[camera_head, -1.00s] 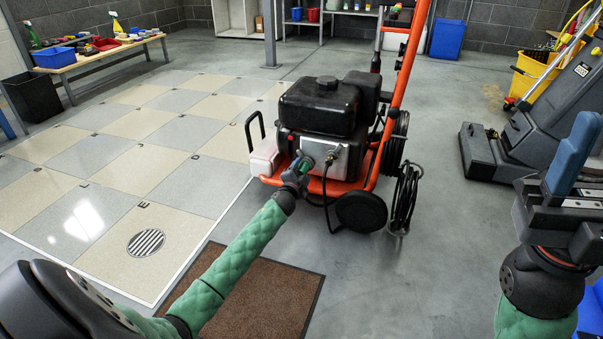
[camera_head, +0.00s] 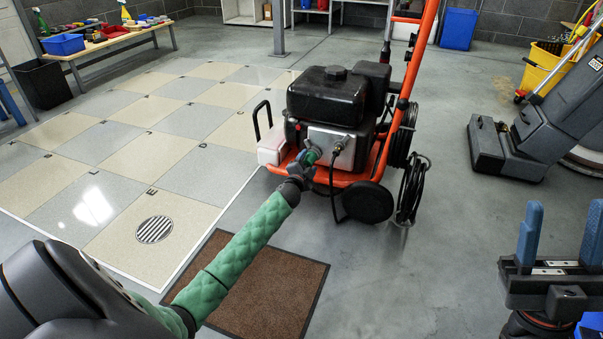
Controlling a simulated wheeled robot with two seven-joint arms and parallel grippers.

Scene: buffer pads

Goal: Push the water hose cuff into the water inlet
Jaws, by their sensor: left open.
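The pressure washer (camera_head: 328,103) has a black engine, an orange frame and a silver front panel (camera_head: 326,141). A small green piece, seemingly the hose cuff (camera_head: 313,153), sits at the left of this panel, where the water inlet appears to be. Whether it is inside the inlet or only against it I cannot tell. My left gripper (camera_head: 304,163) is at the green piece, open; its fingers are small and dark here. My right gripper (camera_head: 563,225) is at the lower right, far from the washer, with its two blue fingers apart and nothing between them.
A black hose (camera_head: 335,195) hangs from a second fitting on the panel. A coiled hose (camera_head: 411,190) and a wheel (camera_head: 367,202) are on the washer's right. A brown mat (camera_head: 262,290) lies in front. A floor-cleaning machine (camera_head: 520,140) stands right; the grey floor between is clear.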

